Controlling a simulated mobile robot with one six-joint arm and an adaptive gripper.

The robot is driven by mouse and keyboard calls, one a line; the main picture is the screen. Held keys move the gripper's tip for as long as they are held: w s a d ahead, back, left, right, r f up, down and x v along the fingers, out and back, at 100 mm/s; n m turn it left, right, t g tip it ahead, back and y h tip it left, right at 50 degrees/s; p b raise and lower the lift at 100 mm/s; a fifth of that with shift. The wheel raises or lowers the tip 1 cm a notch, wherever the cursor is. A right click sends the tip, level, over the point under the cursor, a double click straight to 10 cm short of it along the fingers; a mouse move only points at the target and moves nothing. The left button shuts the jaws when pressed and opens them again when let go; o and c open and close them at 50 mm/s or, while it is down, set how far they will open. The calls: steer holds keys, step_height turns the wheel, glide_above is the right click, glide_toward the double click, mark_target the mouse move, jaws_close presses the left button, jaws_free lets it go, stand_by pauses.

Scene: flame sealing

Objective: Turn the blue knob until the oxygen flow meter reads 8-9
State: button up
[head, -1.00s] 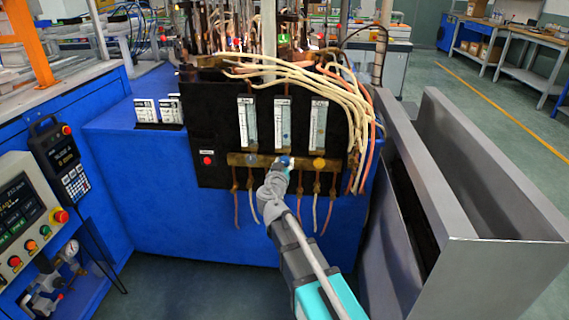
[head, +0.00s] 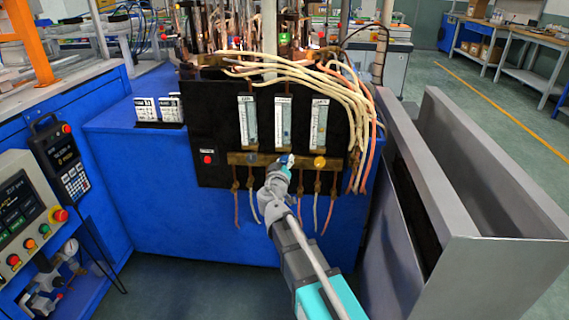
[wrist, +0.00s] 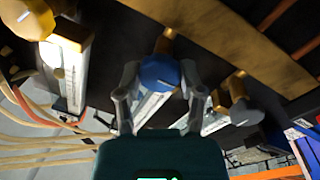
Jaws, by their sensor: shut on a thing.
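The blue knob (wrist: 160,72) is between the two fingertips of my gripper (wrist: 159,78) in the wrist view, and the gripper is shut on it. In the head view my gripper (head: 284,163) reaches the brass bar under the middle flow meter (head: 283,121) and mostly covers the knob. The middle meter also shows behind the knob in the wrist view (wrist: 150,104), partly hidden. Its scale numbers and exact reading are too small to tell.
Flow meters stand left (head: 248,121) and right (head: 319,123) of the middle one on a black panel (head: 212,120). A yellow knob (head: 320,162) sits close to the right of my gripper. Hoses (head: 350,100) hang at the panel's right. A grey metal trough (head: 440,185) stands right of my arm.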

steer(key=shift+n, duration=0.7)
steer(key=shift+w+a, duration=0.1)
steer(key=o, duration=1.2)
steer(key=shift+c, duration=0.2)
steer(key=shift+m, duration=0.3)
